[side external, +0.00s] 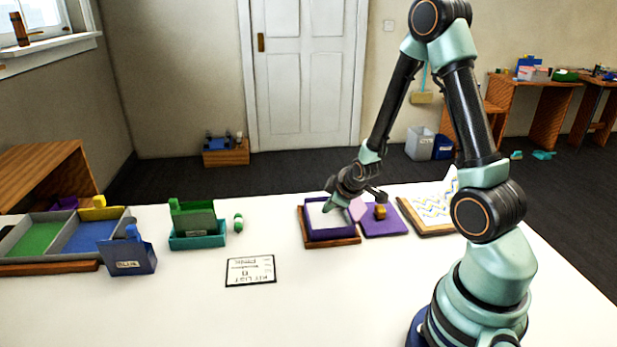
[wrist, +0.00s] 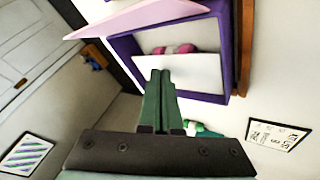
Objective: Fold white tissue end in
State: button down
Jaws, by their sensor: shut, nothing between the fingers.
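A purple box (side external: 331,236) stands on a wooden board on the white table, and its rim also shows in the wrist view (wrist: 223,40). A white tissue end (wrist: 195,74) covers the near part of the box opening; it shows in the side view (side external: 318,216) too. Beyond its edge, a pink item (wrist: 178,48) lies inside the box. A pink tissue end (wrist: 150,17) sticks out past another side of the box. My gripper (wrist: 160,72) is shut and empty, its green fingertips at the white tissue. I cannot tell whether they touch it.
A purple lid (side external: 386,229) with a small golden piece lies right of the box. A framed wavy-pattern board (side external: 432,212) is further right. The table front is clear.

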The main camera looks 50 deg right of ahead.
aim_at(327, 217)
notch_tip(327, 217, up, 7)
jog(key=shift+f, duration=0.15)
dwell(0.6)
dwell(0.3)
jog(key=s+a+r+m+y, duration=0.1)
jog(key=s+a+r+m, duration=0.1)
jog(key=s+a+r, duration=0.3)
jog(key=s+a+r+m+g+y, duration=0.1)
jog(key=s+a+r+m+y, duration=0.1)
jog(key=s+a+r, duration=0.3)
jog(key=a+r, duration=0.4)
jog(key=a, duration=0.3)
jog(key=shift+a+r, duration=0.25)
jog(key=shift+r, duration=0.1)
